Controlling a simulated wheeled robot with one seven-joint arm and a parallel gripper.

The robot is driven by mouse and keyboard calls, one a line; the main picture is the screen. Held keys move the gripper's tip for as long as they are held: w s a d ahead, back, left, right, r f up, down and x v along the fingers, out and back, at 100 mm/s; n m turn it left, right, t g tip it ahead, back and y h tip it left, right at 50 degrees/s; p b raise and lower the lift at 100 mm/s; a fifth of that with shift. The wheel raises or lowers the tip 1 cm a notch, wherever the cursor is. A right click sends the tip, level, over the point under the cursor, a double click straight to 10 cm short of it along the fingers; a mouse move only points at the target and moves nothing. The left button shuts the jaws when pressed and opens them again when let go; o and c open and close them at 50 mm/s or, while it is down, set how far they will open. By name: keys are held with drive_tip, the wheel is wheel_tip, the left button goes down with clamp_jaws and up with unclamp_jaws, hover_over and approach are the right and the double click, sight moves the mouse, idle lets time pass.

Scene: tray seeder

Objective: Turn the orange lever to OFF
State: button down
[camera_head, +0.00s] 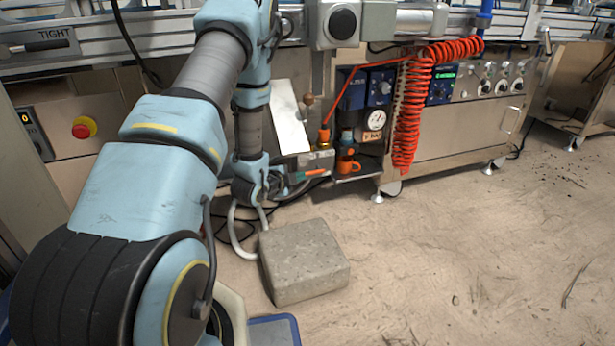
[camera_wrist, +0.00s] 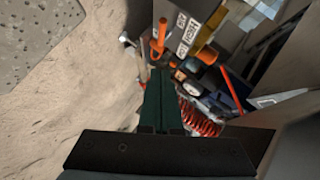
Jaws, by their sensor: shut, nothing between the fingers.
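The orange lever (camera_head: 314,172) shows as a short orange bar low beside the machine, just past the end of my arm. In the wrist view the orange lever (camera_wrist: 161,37) lies a little beyond my fingertips, beside a pale label plate (camera_wrist: 186,34) whose lettering I cannot read surely. My gripper (camera_wrist: 161,74) has dark green fingers that are together and empty. In the head view my gripper (camera_head: 298,177) is close to the lever's left end. I cannot tell whether they touch.
An orange cup-like thing (camera_head: 347,165) and a pressure gauge (camera_head: 375,120) are right of the lever. A coiled red hose (camera_head: 410,110) hangs further right. A concrete block (camera_head: 305,262) stands on the floor in front.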

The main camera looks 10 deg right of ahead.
sight(312, 173)
drive_tip(key=shift+w+d+f+b, duration=0.75)
drive_tip(key=shift+w+f, duration=0.15)
drive_tip(key=shift+w, duration=0.55)
drive_tip(key=shift+w+d+f+b, duration=0.65)
drive_tip(key=shift+w+d+f, duration=0.15)
drive_tip(key=shift+w, duration=0.6)
drive_tip(key=shift+w+d+f+b, duration=0.7)
drive_tip(key=shift+w+f, duration=0.25)
drive_tip(key=shift+w, duration=0.5)
drive_tip(key=shift+f, duration=0.1)
drive_tip(key=shift+a+f+h+b, duration=0.15)
drive_tip(key=shift+h+b, duration=0.15)
drive_tip(key=shift+b, duration=0.2)
